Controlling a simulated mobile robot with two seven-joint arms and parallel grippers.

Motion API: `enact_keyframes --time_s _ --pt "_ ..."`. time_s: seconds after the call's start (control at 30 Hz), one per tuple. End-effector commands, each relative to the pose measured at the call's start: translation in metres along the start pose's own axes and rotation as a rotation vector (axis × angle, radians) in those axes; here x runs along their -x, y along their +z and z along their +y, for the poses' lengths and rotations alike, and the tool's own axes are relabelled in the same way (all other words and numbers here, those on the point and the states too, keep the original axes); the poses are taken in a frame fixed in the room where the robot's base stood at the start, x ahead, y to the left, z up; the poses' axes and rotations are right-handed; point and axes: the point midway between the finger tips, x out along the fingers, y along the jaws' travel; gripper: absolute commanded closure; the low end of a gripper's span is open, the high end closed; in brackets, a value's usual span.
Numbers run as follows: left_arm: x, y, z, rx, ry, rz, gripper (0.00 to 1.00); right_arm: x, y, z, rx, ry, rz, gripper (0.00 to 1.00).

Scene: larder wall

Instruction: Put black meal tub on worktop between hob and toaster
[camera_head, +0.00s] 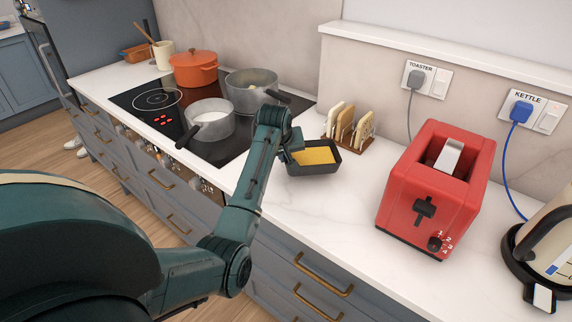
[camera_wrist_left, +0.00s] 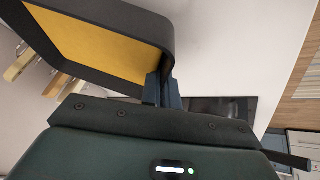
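The black meal tub (camera_head: 318,170), a rectangular tub with yellow contents, is at the worktop (camera_head: 345,205) between the black hob (camera_head: 222,150) and the red toaster (camera_head: 432,180). It looks level; I cannot tell whether its base touches the worktop. My left gripper (camera_head: 288,153) is at the tub's hob-side edge. In the left wrist view the fingers (camera_wrist_left: 161,90) are closed on the wall of the tub (camera_wrist_left: 166,42) near a corner. My right gripper is not in view.
A toast rack (camera_head: 348,128) with slices stands just behind the tub. Grey pans (camera_head: 210,124) and an orange pot (camera_head: 195,70) are on the hob. A kettle (camera_head: 548,245) is at the far right. Worktop between tub and toaster is clear.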

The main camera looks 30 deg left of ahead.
Motion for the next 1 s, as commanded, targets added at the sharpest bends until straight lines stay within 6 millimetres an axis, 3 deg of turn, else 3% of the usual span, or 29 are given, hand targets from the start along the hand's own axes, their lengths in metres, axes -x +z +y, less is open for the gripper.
enact_keyframes --time_s 0.23,0.6,0.87,1.0 --pt "-0.027 0.015 -0.005 0.001 0.001 -0.001 1.0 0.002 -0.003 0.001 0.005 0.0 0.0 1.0" --pt "-0.031 0.016 -0.006 0.001 0.001 0.0 1.0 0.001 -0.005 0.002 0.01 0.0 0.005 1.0" --pt "-0.032 0.017 -0.006 0.0 0.0 -0.002 0.77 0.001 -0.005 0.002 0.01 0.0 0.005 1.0" --pt "-0.032 0.017 -0.006 0.0 0.0 -0.002 0.76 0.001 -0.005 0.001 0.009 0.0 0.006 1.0"
